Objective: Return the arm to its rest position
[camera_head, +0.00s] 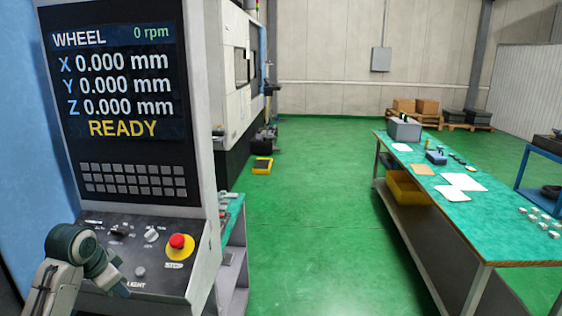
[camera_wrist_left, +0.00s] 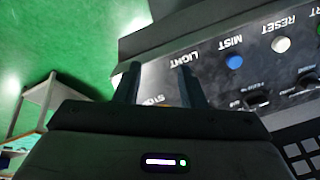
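My left arm comes in at the lower left of the head view. Its gripper (camera_head: 116,276) is over the lower left of the machine's control panel (camera_head: 165,285), partly hidden by the wrist. In the left wrist view the two dark fingers of the left gripper (camera_wrist_left: 160,78) stand apart with a gap between them and nothing held. They point over the panel's edge near the LIGHT label. I cannot tell whether they touch the panel. My right gripper is in neither view.
The panel carries a red stop button (camera_head: 177,242), a blue button (camera_wrist_left: 234,61) and a white button (camera_wrist_left: 281,44). The screen (camera_head: 117,80) above reads READY and 0 rpm. A green-topped workbench (camera_head: 490,228) stands at the right. The green floor (camera_head: 300,215) between is mostly clear.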

